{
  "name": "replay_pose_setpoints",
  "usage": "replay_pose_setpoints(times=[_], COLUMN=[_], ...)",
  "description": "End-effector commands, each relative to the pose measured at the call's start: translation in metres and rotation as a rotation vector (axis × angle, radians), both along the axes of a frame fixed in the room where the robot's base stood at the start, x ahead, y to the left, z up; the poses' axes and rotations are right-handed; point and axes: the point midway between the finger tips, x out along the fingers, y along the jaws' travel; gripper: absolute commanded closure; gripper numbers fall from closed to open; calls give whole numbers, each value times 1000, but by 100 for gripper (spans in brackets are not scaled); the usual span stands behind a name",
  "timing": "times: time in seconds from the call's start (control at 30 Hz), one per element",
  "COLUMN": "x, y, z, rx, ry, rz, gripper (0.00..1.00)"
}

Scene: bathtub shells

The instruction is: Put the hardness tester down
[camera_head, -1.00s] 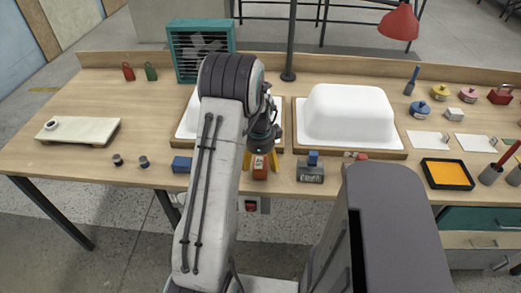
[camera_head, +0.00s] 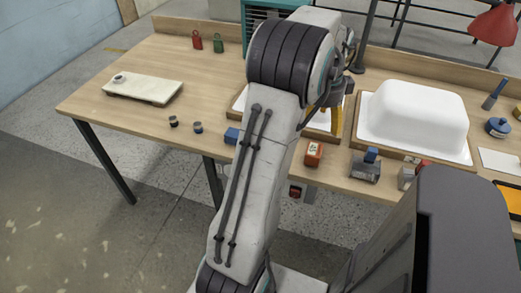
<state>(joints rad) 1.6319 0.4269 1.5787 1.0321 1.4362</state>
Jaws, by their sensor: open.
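The hardness tester, which I take to be the small orange-red device with a pale label (camera_head: 314,154), stands on the workbench near its front edge. My gripper (camera_head: 325,122), with yellow fingers, is behind and above it, over the left white tub shell's board. The fingers are apart from the orange device and hold nothing that I can see. My arm hides part of the gripper and most of the left shell.
A grey device with a blue top (camera_head: 366,167) stands to the right, before the right white shell (camera_head: 415,115). A pale slab (camera_head: 143,88) is at far left.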

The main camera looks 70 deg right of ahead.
Motion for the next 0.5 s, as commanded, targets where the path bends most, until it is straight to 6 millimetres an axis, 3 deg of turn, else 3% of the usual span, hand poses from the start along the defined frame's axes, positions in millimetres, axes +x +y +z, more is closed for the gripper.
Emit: replay_pose_setpoints(times=[0.17, 0.27, 0.37, 0.5], x=[9, 35, 78, 149], y=[3, 11, 29, 77], z=[4, 10, 20, 37], rx=[-2, -10, -21, -49], ry=[1, 7, 16, 35], rz=[35, 138, 326, 691], gripper=[25, 25, 25, 25])
